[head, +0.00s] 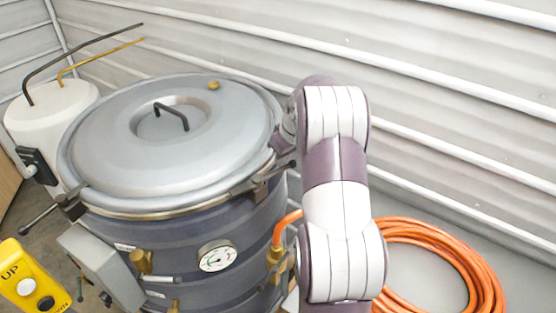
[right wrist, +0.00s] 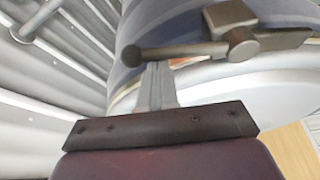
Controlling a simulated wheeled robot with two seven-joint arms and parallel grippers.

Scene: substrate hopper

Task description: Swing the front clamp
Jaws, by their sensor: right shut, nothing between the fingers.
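The grey vessel (head: 190,235) has a domed lid (head: 165,150) resting on its rim. One clamp (head: 68,205) is on the rim at the left, with its lever pointing out to the lower left. Another clamp (head: 262,182) is on the rim at the right, near my right gripper (head: 281,147). I cannot tell which is called the front one. In the right wrist view, the shut, empty fingers (right wrist: 157,72) are beside a clamp lever with a ball knob (right wrist: 131,56) and a block (right wrist: 230,25). Touching or apart is unclear. My left gripper is out of view.
A coiled orange hose (head: 440,245) lies to the right, by the corrugated wall (head: 430,80). A gauge (head: 217,256) and brass valve (head: 142,262) are on the vessel's front. A yellow control box (head: 33,285) is lower left. A white tank (head: 50,110) stands behind left.

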